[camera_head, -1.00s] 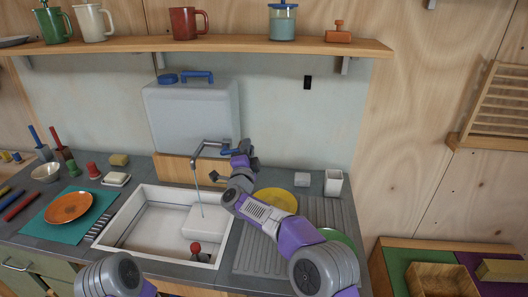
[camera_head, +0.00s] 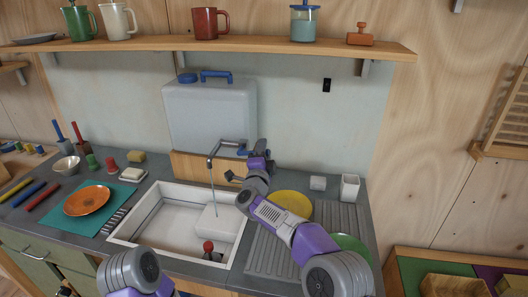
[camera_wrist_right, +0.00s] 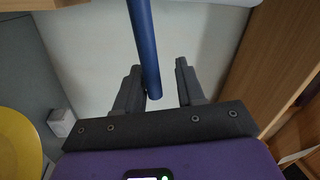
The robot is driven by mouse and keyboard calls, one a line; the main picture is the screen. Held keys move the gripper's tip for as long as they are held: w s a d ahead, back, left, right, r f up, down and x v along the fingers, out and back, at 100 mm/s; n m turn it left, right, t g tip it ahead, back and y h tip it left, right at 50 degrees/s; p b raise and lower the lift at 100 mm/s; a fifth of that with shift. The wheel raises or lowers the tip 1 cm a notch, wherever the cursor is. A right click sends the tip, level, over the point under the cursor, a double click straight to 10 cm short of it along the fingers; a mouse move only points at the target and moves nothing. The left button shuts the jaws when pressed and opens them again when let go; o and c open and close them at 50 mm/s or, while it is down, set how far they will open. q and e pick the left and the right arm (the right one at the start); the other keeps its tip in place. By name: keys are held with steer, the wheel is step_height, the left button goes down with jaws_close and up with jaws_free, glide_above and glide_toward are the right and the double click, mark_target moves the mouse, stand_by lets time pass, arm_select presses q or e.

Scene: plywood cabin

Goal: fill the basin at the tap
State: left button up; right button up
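The white basin (camera_head: 160,222) is set into the grey counter; I cannot tell the water level in it. A white block-like thing (camera_head: 220,222) stands inside it at the right. The grey tap (camera_head: 226,142) reaches over it, and a thin pale stream (camera_head: 212,190) runs down from its spout. The blue tap lever (camera_wrist_right: 146,50) crosses the right wrist view. My right gripper (camera_head: 262,152) is at the tap; its fingers (camera_wrist_right: 157,85) stand apart with the lever between them, nearer the left finger.
A red-knobbed thing (camera_head: 208,247) is at the basin's front edge. A white water tank (camera_head: 212,118) stands behind the tap. An orange plate (camera_head: 87,200) lies left. A shelf (camera_head: 260,45) with mugs hangs above.

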steer(key=v, duration=0.7)
steer(key=shift+s, duration=0.3)
stand_by(7.0)
